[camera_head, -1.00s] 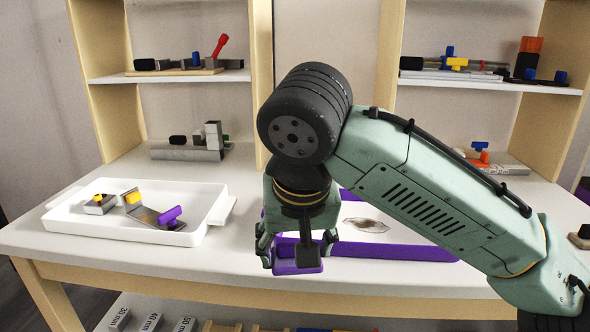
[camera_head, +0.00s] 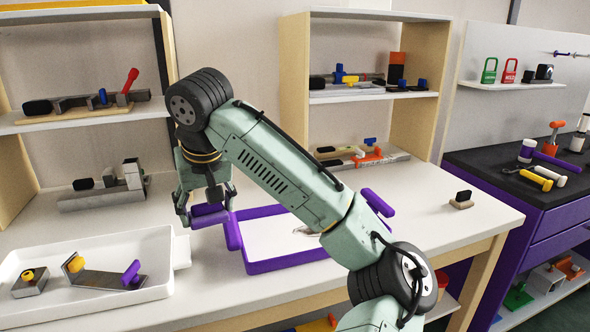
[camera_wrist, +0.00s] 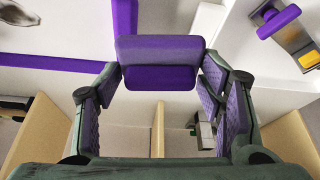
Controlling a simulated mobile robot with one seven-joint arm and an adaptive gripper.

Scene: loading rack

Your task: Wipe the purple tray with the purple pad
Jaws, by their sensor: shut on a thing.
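The purple tray (camera_head: 283,265) lies on the white table, with a purple rim and a white floor. A brownish smudge (camera_head: 305,231) on its floor is partly hidden by my arm; a smudge also shows in the wrist view (camera_wrist: 17,13). My gripper (camera_head: 208,207) is just left of the tray's left handle (camera_head: 233,231). It is shut on the purple pad (camera_head: 211,217), which shows between the fingers in the wrist view (camera_wrist: 160,62). The pad appears outside the tray's left edge. I cannot tell whether it touches the handle or table.
A white tray (camera_head: 160,238) with metal parts stands to the left. Shelves (camera_head: 375,95) with parts rise behind the table. A small block with a black knob (camera_head: 461,200) sits on the right of the table, near free room. A purple cabinet (camera_head: 530,225) stands further right.

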